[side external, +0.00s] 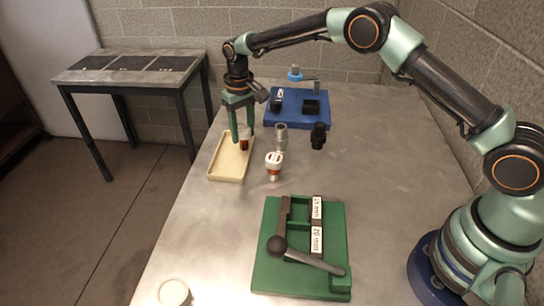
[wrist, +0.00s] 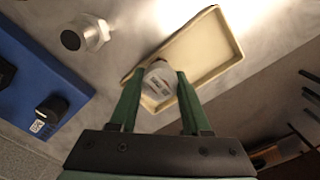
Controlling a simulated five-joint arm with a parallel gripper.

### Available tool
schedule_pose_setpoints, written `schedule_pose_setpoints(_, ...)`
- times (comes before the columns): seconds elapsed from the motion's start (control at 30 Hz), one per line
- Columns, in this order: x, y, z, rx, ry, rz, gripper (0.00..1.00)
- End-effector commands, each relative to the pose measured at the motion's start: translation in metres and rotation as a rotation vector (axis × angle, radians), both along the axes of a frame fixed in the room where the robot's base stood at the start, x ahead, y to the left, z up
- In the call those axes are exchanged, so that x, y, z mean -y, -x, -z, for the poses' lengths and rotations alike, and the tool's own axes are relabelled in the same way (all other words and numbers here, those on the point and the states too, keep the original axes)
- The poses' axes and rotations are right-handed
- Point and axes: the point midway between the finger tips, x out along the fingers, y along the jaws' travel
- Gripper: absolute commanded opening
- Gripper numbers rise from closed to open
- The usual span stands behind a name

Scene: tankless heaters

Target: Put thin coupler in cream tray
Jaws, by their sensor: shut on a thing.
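The cream tray (side external: 225,167) is a shallow rectangular tray near the table's left edge. In the wrist view the tray (wrist: 207,48) lies behind the fingertips. My gripper (side external: 243,137) points down over the tray's right side, its green fingers shut on the thin coupler (side external: 244,145). The coupler is small, with a white labelled end and a reddish-brown part. In the wrist view my gripper (wrist: 157,80) has the coupler's white end (wrist: 160,78) between its fingertips, over the tray's near end. I cannot tell whether the coupler touches the tray floor.
A blue fixture board (side external: 298,118) is behind. A green press fixture (side external: 270,222) sits in front; a white round item (side external: 174,292) is front left.

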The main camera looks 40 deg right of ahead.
Motion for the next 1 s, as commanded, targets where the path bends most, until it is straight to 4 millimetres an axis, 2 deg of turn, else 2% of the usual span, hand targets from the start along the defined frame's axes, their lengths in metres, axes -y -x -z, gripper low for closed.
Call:
schedule_pose_setpoints(0.3,0.0,0.0,0.006,0.0,0.0,0.0,0.0)
schedule_pose_setpoints(0.33,0.0,0.0,0.006,-0.001,0.0,0.0,0.59)
schedule_pose_setpoints(0.37,0.0,0.0,0.006,-0.001,0.0,0.0,0.7)
schedule_pose_setpoints(0.4,0.0,0.0,0.006,-0.001,0.0,0.0,0.78)
schedule_pose_setpoints(0.77,0.0,0.0,0.003,0.001,0.0,0.0,0.78)
schedule_pose_setpoints(0.87,0.0,-0.001,-0.007,0.004,-0.001,0.0,0.78)
schedule_pose_setpoints(1.0,0.0,-0.001,-0.032,0.005,-0.001,0.0,0.78)
